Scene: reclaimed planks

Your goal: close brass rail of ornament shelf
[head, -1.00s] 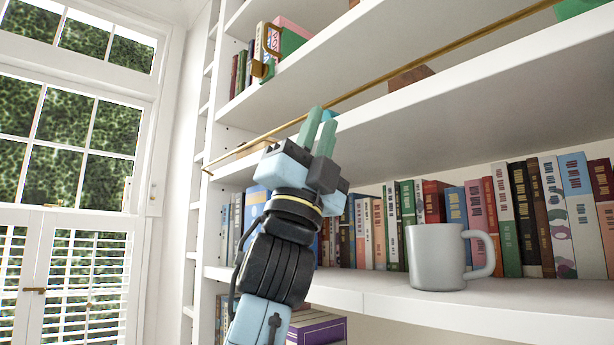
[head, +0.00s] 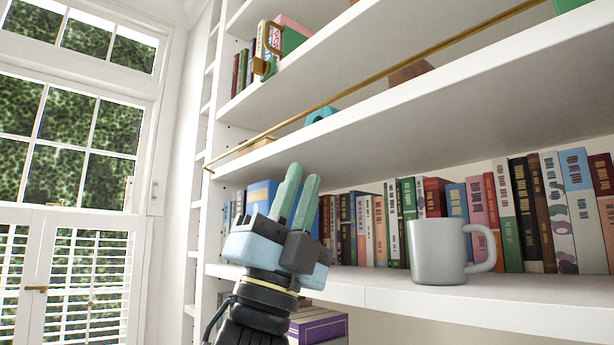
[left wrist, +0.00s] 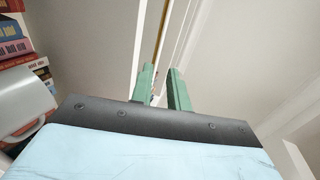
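The brass rail (head: 370,83) runs as a thin bar along the front of the ornament shelf (head: 470,95), just above its front edge. Its left end is by the shelf's left upright; I cannot tell whether it is latched. In the left wrist view the rail (left wrist: 164,28) shows as a thin line beyond the fingers. My left gripper (head: 300,178) is below the shelf, pointing up, apart from the rail. Its two green fingers show a small gap with nothing between them, also in the left wrist view (left wrist: 164,80). My right gripper is not in view.
On the ornament shelf stand a teal ornament (head: 321,115), a brown block (head: 409,71) and a wooden piece (head: 256,145). A grey mug (head: 435,253) and a row of books (head: 505,215) stand on the shelf below. A shuttered window (head: 75,150) is at left.

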